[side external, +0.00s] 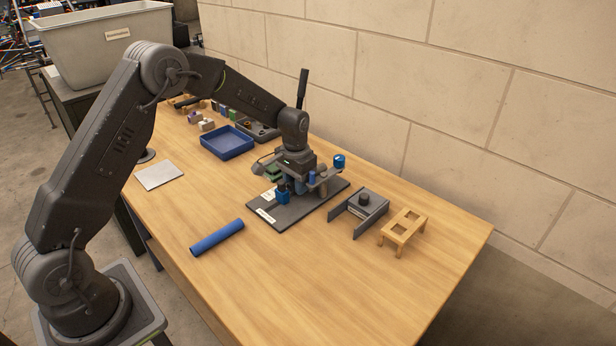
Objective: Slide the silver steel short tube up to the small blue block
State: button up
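My gripper (298,180) is low over the dark base board (302,214) near the table's middle. Its fingertips are small and partly hidden among the parts there, so I cannot tell whether they are open or shut. A small blue block (283,195) stands on the board, just left of and in front of the gripper. I cannot pick out the silver steel short tube for certain; a short greyish-tan rounded piece (323,188) shows just right of the gripper. Whether anything touches the fingers is unclear.
A long blue tube (217,237) lies on the front left table. A blue tray (228,146), small blocks and a grey plate (160,175) are farther left. Right of the board stand a grey bracket (362,209) and a wooden stand (403,230). The front right table is clear; a wall runs behind.

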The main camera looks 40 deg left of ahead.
jog(key=c, duration=0.4)
jog(key=shift+s, duration=0.5)
jog(key=o, duration=0.9)
notch_tip(320, 180, up, 14)
jog(key=s+d+r+t, duration=0.1)
jog(key=s+d+r, duration=0.1)
jog(key=s+r, duration=0.35)
jog(key=s+d+r+t, duration=0.2)
jog(key=s+d+r, duration=0.15)
jog(key=s, duration=0.35)
jog(key=s+t, duration=0.1)
jog(key=s, duration=0.4)
jog(key=s+d, duration=0.1)
jog(key=s, duration=0.5)
jog(key=s+d+f+t, duration=0.1)
jog(key=s, duration=0.5)
jog(key=shift+d+t, duration=0.2)
jog(key=shift+t, duration=0.1)
